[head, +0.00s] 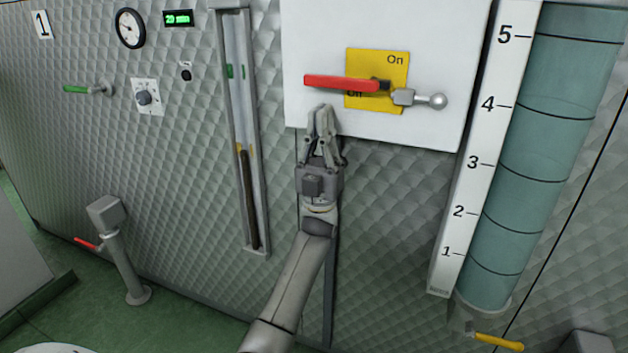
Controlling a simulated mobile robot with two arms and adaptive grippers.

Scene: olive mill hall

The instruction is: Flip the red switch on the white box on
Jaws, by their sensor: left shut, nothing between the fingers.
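The white box (440,55) is on the quilted metal wall at the upper middle right. On it is a yellow plate (392,62) marked "On" at the top and another word, partly hidden, at the lower left. The red switch (340,82) is a lever lying nearly level across the plate, its red end pointing left. A grey ball-ended rod (425,99) sticks out to the right of it. My left gripper (321,112) is shut and empty, pointing up just below the red end, in front of the box's lower edge. Whether it touches the box is unclear. My right gripper is not in view.
A tall gauge tube (545,150) with a numbered scale stands right of the box. A narrow sight glass (240,130) is to the left.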

